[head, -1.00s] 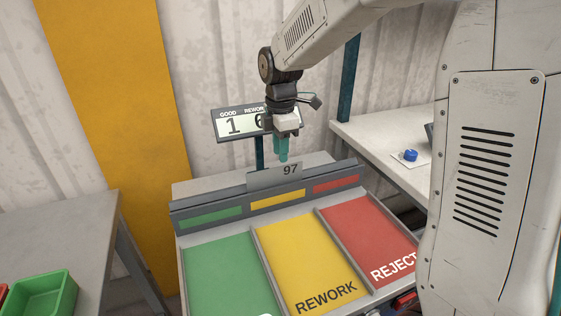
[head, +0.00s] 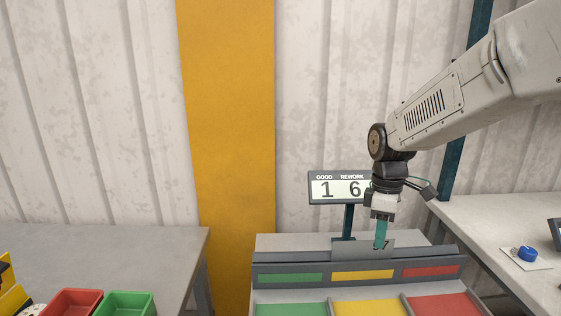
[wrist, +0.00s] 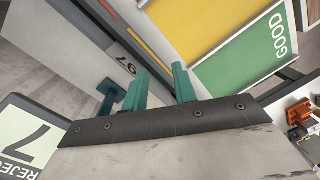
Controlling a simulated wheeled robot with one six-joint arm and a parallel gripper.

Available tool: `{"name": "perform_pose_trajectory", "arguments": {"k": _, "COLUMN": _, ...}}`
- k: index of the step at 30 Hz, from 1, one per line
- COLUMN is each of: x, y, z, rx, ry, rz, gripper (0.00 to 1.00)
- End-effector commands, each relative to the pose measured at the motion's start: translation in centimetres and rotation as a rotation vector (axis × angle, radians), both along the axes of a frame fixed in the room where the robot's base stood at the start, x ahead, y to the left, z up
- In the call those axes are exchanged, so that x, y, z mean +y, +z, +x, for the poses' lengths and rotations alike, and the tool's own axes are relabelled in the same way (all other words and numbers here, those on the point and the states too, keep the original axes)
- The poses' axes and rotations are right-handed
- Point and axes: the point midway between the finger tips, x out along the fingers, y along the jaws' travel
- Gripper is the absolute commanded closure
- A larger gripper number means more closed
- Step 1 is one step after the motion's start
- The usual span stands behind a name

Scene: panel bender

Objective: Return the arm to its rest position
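My gripper (head: 380,244) hangs with its teal fingers pointing down in the head view, in front of the counter display and over the back of the sorting stand (head: 357,257). In the wrist view the two fingers (wrist: 155,68) stand apart with a clear gap and nothing between them. A grey plate marked 97 (wrist: 125,65) lies beyond the fingertips. In the head view the fingers partly cover this number, and I cannot tell whether they touch the plate. My arm reaches in from the right.
The counter display (head: 338,187) stands close behind my gripper, showing GOOD 1 and REWORK 6. Its REJECT part shows 7 in the wrist view (wrist: 30,145). A right table (head: 500,225) holds a blue button (head: 527,254). Red (head: 72,303) and green (head: 125,304) bins sit at left.

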Motion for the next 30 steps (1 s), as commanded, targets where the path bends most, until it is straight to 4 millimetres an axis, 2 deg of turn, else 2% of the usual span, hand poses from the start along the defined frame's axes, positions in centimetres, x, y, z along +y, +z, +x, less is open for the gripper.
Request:
{"name": "perform_pose_trajectory", "arguments": {"k": 9, "x": -1.3, "y": 3.6, "z": -12.3, "rx": 0.002, "ry": -0.644, "rz": -0.061, "gripper": 0.72}}
{"name": "perform_pose_trajectory", "arguments": {"k": 15, "x": -2.0, "y": 4.8, "z": -20.2, "rx": -0.041, "ry": -0.962, "rz": -0.068, "gripper": 0.72}}
{"name": "perform_pose_trajectory", "arguments": {"k": 18, "x": -2.2, "y": 4.9, "z": -23.3, "rx": -0.075, "ry": -1.055, "rz": -0.054, "gripper": 0.72}}
{"name": "perform_pose_trajectory", "arguments": {"k": 21, "x": -2.3, "y": 5.0, "z": -25.4, "rx": -0.111, "ry": -1.084, "rz": -0.034, "gripper": 0.72}}
{"name": "perform_pose_trajectory", "arguments": {"k": 24, "x": -2.4, "y": 5.3, "z": -26.5, "rx": -0.149, "ry": -1.088, "rz": -0.010, "gripper": 0.72}}
{"name": "perform_pose_trajectory", "arguments": {"k": 30, "x": -2.5, "y": 6.1, "z": -26.9, "rx": -0.190, "ry": -1.091, "rz": 0.014, "gripper": 0.72}}
